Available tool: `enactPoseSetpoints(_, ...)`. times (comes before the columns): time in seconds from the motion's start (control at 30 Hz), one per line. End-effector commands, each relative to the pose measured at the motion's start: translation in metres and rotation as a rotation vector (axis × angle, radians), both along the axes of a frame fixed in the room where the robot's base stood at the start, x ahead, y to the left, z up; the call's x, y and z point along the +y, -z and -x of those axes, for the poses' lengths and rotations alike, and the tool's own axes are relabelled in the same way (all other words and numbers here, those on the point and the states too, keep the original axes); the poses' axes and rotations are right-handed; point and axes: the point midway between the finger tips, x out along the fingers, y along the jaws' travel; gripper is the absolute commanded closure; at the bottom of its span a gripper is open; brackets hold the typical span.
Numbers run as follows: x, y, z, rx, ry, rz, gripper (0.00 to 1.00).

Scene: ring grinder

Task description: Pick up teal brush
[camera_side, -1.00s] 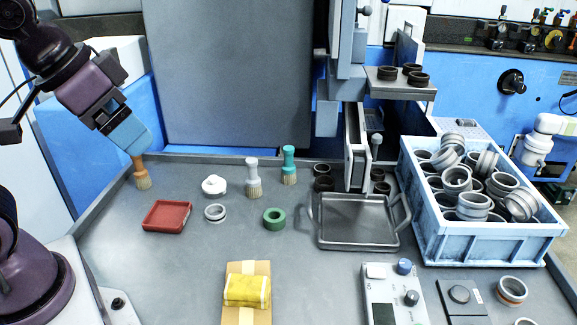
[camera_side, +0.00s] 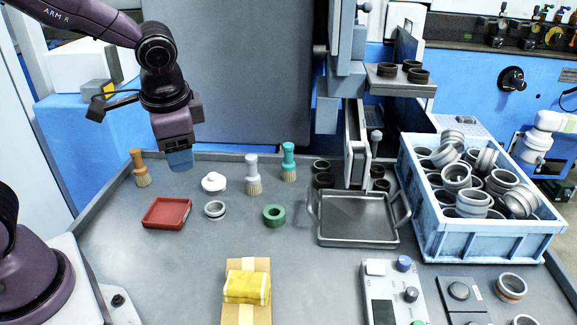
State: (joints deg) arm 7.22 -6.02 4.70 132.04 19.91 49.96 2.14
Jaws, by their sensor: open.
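The teal brush (camera_side: 289,162) stands upright, bristles down, on the grey table (camera_side: 190,270) near its back edge. A white brush (camera_side: 252,175) stands just left of it. An orange brush (camera_side: 140,168) stands at the back left. My gripper (camera_side: 180,163) hangs above the table between the orange and white brushes, well left of the teal brush and apart from it. It points down and holds nothing that I can see. The gap between its fingers is not clear from this side.
A grey tray (camera_side: 357,240) and a blue crate (camera_side: 480,245) of rings stand right. The grinder's parts (camera_side: 345,85) rise behind.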

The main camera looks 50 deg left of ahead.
Motion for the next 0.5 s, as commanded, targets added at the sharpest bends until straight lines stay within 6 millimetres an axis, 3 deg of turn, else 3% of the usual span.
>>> enactPoseSetpoints(0.27, 0.044, 0.064, -0.085, 0.235, 0.448, -0.408, 0.41)
enactPoseSetpoints(0.5, 0.063, 0.127, -0.173, 0.447, 1.025, -0.800, 0.41)
